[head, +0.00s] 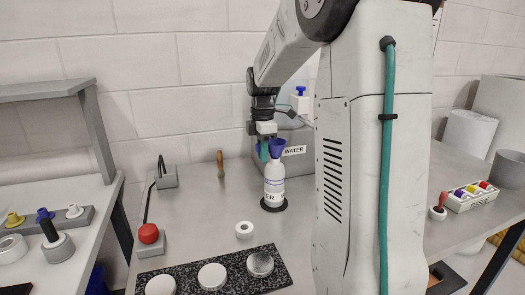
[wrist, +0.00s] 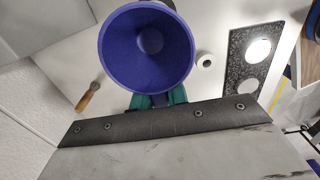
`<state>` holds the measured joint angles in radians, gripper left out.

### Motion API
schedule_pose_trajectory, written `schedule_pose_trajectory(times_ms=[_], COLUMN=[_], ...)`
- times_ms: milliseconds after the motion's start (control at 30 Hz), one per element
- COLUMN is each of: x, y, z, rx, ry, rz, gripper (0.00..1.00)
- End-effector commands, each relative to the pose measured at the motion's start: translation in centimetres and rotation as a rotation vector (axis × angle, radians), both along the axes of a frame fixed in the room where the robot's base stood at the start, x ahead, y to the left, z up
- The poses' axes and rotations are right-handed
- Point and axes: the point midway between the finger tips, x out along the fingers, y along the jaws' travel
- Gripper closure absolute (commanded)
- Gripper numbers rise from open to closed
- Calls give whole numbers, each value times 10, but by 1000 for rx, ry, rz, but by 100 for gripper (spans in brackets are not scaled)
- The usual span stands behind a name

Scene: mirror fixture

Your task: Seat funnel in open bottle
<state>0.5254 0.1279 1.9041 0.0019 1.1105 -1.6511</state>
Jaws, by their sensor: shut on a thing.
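A blue funnel (head: 277,146) is at the mouth of a white bottle (head: 274,184), wide end up. I cannot tell whether its spout is inside the neck. The bottle stands upright on a black round base (head: 282,206) and has dark lettering. My gripper (head: 263,150), with green fingertips, is shut on the funnel from its left side in the head view. In the wrist view, the funnel's open bowl (wrist: 147,48) faces the camera, and the green fingers (wrist: 155,100) show just below it. The bowl hides the bottle there.
A white ring (head: 244,229) and a speckled slab with discs (head: 185,280) lie in front. A red-knobbed fixture (head: 149,236) and a wooden-handled tool (head: 220,163) are to the left. Bench between is clear.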

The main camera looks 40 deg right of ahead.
Motion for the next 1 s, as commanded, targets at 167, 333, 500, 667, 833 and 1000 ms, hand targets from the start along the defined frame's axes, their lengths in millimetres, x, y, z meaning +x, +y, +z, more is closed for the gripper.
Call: schedule_pose_trajectory(times_ms=[167, 333, 500, 667, 833, 1000], x=[0, 0, 0, 0, 0, 1], y=[0, 0, 0, 0, 0, 0], z=[-3, -5, -6, -6, -2, 22], rx=[0, 0, 0, 0, -1, -2], ry=[0, -1, -1, -1, -2, -4], rz=[0, 0, 0, 0, 0, 0], gripper=[100, 100, 59, 59, 59, 59])
